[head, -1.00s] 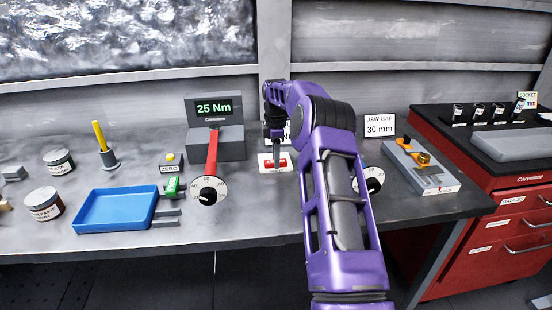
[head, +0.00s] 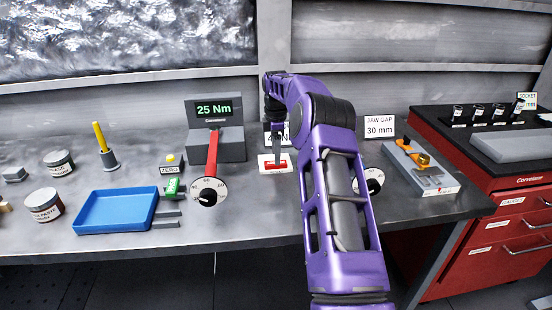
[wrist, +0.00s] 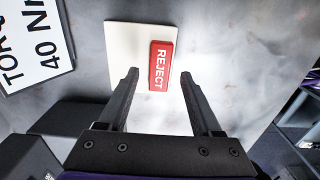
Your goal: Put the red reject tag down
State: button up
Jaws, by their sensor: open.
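The red reject tag (wrist: 160,66) lies on a white plate (wrist: 126,40) on the bench, with its word REJECT readable in the wrist view. In the head view the tag (head: 277,168) sits on the white plate (head: 264,160) right below my gripper (head: 277,160). In the wrist view my gripper (wrist: 158,78) is open, with one finger on each side of the tag's near end. Nothing is held between the fingers. Whether a finger touches the tag I cannot tell.
A torque sign (wrist: 35,45) stands close behind the plate. Left of it are the torque display (head: 215,108) with a red-handled wrench (head: 213,150), a green tag (head: 172,186) and a blue tray (head: 115,209). A caliper fixture (head: 420,168) is at right.

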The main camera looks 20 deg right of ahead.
notch_tip(320, 180, up, 10)
jog(key=p, duration=0.1)
jog(key=shift+f, duration=0.25)
